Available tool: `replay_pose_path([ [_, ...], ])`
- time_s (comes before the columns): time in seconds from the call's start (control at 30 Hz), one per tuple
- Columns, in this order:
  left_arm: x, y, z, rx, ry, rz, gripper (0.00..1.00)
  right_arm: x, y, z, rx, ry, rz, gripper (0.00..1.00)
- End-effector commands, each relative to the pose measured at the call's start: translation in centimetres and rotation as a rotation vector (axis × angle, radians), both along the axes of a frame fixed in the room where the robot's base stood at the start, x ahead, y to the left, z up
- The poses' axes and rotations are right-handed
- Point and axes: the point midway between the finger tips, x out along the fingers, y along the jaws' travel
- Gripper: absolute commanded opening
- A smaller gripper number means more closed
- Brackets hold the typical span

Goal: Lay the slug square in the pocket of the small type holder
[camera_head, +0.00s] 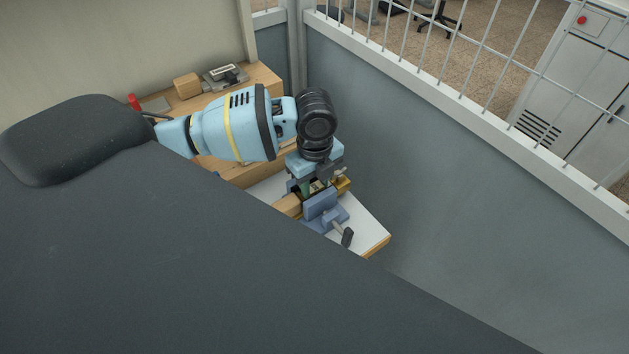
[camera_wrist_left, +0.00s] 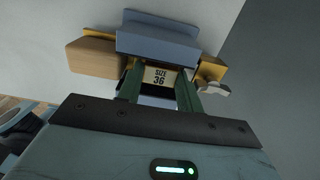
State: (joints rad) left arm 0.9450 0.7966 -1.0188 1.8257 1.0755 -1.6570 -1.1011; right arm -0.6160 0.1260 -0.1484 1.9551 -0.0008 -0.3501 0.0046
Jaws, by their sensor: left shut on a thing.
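My left gripper (camera_head: 312,188) points down over the small type holder, with its green fingers (camera_wrist_left: 160,85) shut on a pale piece marked "SIZE 36" (camera_wrist_left: 160,76), which I take to be the slug. The type holder has a wooden handle (camera_head: 287,206) on the left and brass parts (camera_head: 343,186) on the right. The handle (camera_wrist_left: 95,57) and brass (camera_wrist_left: 212,68) also show in the wrist view, either side of the fingers. The pocket is hidden behind fingers and slug, so I cannot tell whether the slug touches it. My right gripper is not in view.
A blue vise-like block (camera_head: 322,210) with a dark-knobbed lever (camera_head: 347,237) stands close against the holder on a white-topped bench (camera_head: 368,230). A wooden bench (camera_head: 262,78) behind carries a wooden block (camera_head: 187,86) and a metal device (camera_head: 226,76). A grey wall (camera_head: 440,190) rises to the right.

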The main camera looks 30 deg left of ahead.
Motion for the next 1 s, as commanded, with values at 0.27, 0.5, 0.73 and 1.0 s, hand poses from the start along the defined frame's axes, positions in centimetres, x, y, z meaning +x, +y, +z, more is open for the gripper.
replay_pose_path([
  [0.27,0.0,0.0,0.0,0.0,0.0,0.0,0.4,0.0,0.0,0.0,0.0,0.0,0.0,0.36],
  [0.5,0.0,0.0,0.0,0.0,0.0,0.0,0.61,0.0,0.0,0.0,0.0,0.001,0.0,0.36],
  [0.73,0.0,0.0,0.3,0.0,-0.001,0.0,0.61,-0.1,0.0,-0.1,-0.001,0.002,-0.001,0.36],
  [1.0,0.1,0.0,4.2,-0.001,-0.004,-0.001,0.61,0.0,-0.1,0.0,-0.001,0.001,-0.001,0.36],
])
